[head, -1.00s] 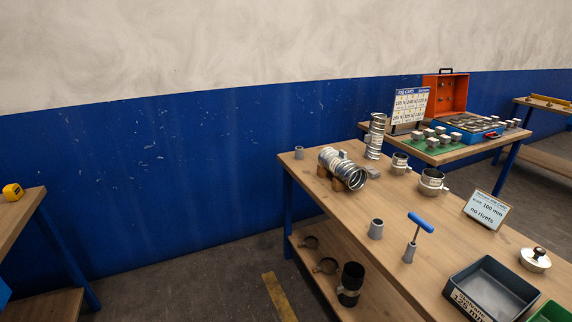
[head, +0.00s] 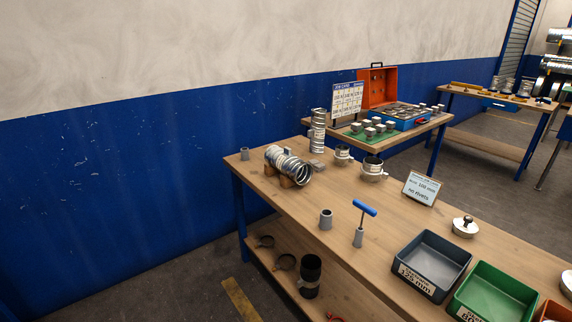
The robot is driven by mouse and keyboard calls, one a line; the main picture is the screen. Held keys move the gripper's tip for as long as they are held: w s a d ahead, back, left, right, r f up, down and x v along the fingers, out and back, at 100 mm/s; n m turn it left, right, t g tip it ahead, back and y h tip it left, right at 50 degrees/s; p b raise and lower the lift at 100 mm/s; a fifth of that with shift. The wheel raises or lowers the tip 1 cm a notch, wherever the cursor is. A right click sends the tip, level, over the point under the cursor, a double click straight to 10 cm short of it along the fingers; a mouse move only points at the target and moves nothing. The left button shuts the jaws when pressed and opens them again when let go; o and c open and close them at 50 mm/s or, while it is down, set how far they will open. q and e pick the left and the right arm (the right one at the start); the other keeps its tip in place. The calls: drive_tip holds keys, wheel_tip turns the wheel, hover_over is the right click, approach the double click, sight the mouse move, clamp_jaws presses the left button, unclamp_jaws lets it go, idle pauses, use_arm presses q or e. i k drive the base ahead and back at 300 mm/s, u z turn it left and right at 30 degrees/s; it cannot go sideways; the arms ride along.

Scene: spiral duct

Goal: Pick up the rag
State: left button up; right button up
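I cannot make out a rag in the head view. A grey folded-looking piece (head: 317,165) lies on the workbench (head: 290,212) beside the spiral duct (head: 288,166), but it is too small to tell what it is. The duct lies on its side on brown wooden blocks. Neither of my grippers is in view.
A blue T-handle tool (head: 364,208), a grey cup (head: 326,219), a sign (head: 421,188), a dark bin (head: 432,262) and a green bin (head: 494,295) stand on the bench. A second table (head: 442,123) holds an orange case (head: 377,87). Floor shows at the lower left (head: 180,290).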

sight(317, 166)
drive_tip(key=u, duration=0.5)
drive_tip(key=k, duration=0.6)
drive_tip(key=u, duration=0.75)
drive_tip(key=i, duration=1.9)
drive_tip(key=z, duration=0.3)
drive_tip(key=i, duration=1.3)
drive_tip(key=z, duration=1.8)
drive_tip(key=i, duration=1)
drive_tip(key=z, duration=0.3)
